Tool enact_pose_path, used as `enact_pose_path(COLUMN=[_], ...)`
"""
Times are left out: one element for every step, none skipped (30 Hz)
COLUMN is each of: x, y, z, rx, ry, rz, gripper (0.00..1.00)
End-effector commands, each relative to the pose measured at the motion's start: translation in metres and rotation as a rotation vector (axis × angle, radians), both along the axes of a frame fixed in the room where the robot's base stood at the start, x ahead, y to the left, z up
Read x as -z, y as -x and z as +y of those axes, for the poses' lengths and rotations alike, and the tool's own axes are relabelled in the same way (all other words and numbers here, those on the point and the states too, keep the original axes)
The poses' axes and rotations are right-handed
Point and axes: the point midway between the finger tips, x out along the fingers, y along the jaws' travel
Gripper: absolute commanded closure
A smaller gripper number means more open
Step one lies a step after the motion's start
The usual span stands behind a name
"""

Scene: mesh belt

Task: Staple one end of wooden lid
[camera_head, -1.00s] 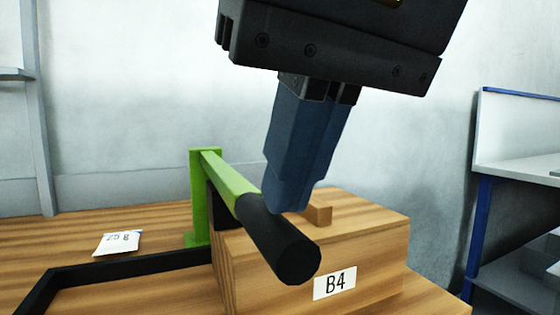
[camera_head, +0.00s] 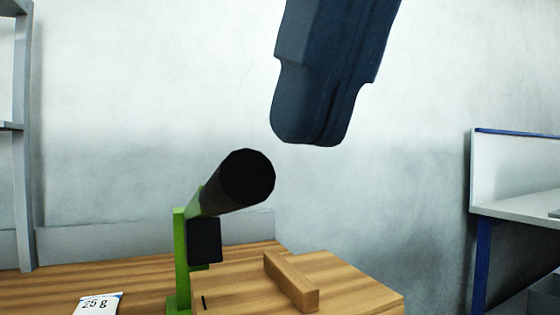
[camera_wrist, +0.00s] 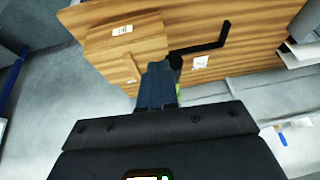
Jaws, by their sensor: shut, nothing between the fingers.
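The wooden lid (camera_head: 345,280), with a raised wooden bar handle (camera_head: 290,281), lies at the bottom of the head view. The green stapler (camera_head: 182,250) stands at its left edge, its black-gripped lever (camera_head: 245,178) tilted up toward the camera. A small dark staple-like line (camera_head: 203,302) shows on the lid's left end. My gripper (camera_head: 308,140) is shut and empty, above and right of the lever, apart from it in the head view. In the wrist view my gripper (camera_wrist: 160,65) hides most of the stapler.
A white "25 g" packet (camera_head: 98,303) lies on the wooden table left of the stapler; it also shows in the wrist view (camera_wrist: 200,62). A black angled bar (camera_wrist: 210,46) lies on the table. A blue-legged shelf (camera_head: 483,260) stands at the right.

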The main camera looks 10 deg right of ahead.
Motion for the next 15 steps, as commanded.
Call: enact_pose_path(x=[-0.007, -0.010, -0.014, -0.015, -0.017, -0.018, -0.019, -0.019, -0.020, -0.020, -0.020, -0.020, -0.020, -0.020, -0.020], y=[0.002, 0.003, 0.005, 0.006, 0.006, 0.007, 0.008, 0.008, 0.008, 0.008, 0.008, 0.008, 0.008, 0.008, 0.008], z=[-0.001, -0.002, -0.002, -0.003, -0.003, -0.004, -0.004, -0.004, -0.004, -0.004, -0.004, -0.004, -0.004, -0.004, -0.004], rx=[0.001, 0.002, 0.002, 0.002, 0.002, 0.002, 0.001, 0.001, 0.001, 0.001, 0.001, 0.001, 0.001, 0.001, 0.002], ry=[-0.001, -0.001, -0.001, -0.001, -0.001, 0.000, 0.000, 0.001, 0.000, 0.000, 0.000, 0.000, -0.001, -0.001, -0.001], rz=[-0.001, -0.001, -0.002, -0.002, -0.002, -0.001, -0.001, 0.000, 0.000, 0.000, 0.000, 0.000, -0.001, -0.001, -0.001], gripper=[1.00, 1.00, 1.00, 1.00, 1.00, 1.00, 1.00, 1.00, 1.00, 1.00, 1.00, 1.00, 1.00, 1.00, 1.00])
